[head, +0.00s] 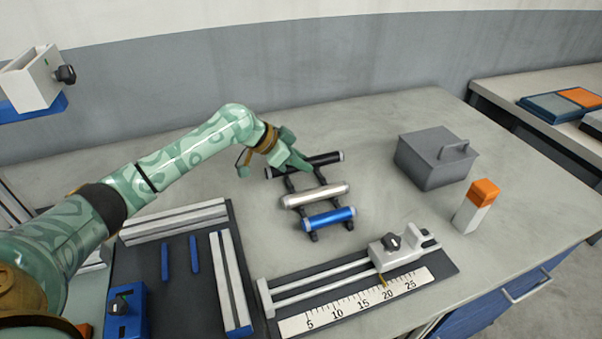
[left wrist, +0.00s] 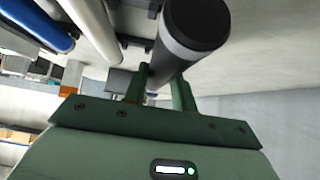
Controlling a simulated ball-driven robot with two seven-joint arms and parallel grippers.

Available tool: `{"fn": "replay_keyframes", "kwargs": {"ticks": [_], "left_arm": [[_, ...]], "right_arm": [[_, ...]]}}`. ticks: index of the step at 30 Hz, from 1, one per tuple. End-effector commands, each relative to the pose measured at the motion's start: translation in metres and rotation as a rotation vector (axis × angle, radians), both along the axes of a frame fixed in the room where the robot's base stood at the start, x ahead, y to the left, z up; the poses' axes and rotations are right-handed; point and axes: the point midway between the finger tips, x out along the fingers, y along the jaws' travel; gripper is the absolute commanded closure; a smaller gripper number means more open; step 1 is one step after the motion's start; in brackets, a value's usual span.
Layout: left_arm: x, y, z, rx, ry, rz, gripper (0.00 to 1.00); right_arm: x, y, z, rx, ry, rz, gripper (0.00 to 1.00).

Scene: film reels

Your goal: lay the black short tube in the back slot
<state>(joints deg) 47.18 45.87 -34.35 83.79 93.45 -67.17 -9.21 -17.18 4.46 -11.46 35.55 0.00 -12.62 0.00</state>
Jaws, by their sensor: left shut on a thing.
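The black tube (head: 325,159) has light end rings and lies level at the back of a small dark rack (head: 320,178). My left gripper (head: 303,164) is shut on it near its middle, coming down from the upper left. In the left wrist view the black tube (left wrist: 190,35) passes between the left gripper's fingers (left wrist: 158,88), its dark end facing the camera. The tube is over or in the back slot; I cannot tell if it touches the rack. A silvery-white tube (head: 315,195) lies in the middle slot and a blue tube (head: 328,218) in the front slot. My right gripper is out of view.
A grey lidded box (head: 431,164) and an orange-topped white block (head: 476,206) stand to the right. A ruler fixture (head: 355,300) lies in front, and a dark tray with rails (head: 180,270) lies at the left. The table behind the rack is clear.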

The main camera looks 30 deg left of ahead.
Motion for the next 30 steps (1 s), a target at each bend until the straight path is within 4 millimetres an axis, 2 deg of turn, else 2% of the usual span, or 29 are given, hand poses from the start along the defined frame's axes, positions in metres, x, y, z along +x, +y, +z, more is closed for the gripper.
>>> {"fn": "replay_keyframes", "kwargs": {"ticks": [1, 3, 15, 16, 18, 26, 30], "left_arm": [[-0.001, -0.001, -0.018, 0.0, 0.008, -0.001, 1.0], [-0.001, -0.001, -0.029, 0.0, 0.008, -0.001, 1.0], [-0.002, 0.0, -0.032, 0.001, 0.003, 0.0, 1.0], [-0.002, 0.0, -0.032, 0.002, 0.003, -0.001, 0.68], [-0.002, 0.0, -0.032, 0.002, 0.003, -0.001, 0.52], [-0.002, 0.0, -0.031, 0.001, 0.003, -0.001, 0.52], [-0.006, 0.004, -0.021, 0.002, 0.002, 0.0, 0.52]], "right_arm": [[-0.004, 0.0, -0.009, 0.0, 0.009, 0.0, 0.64], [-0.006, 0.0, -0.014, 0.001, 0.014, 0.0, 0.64], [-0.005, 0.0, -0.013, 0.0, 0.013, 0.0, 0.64], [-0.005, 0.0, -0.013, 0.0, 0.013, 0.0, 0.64], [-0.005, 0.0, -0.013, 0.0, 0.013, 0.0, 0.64], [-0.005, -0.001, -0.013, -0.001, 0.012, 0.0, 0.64], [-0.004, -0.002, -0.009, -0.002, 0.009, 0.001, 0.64]]}}
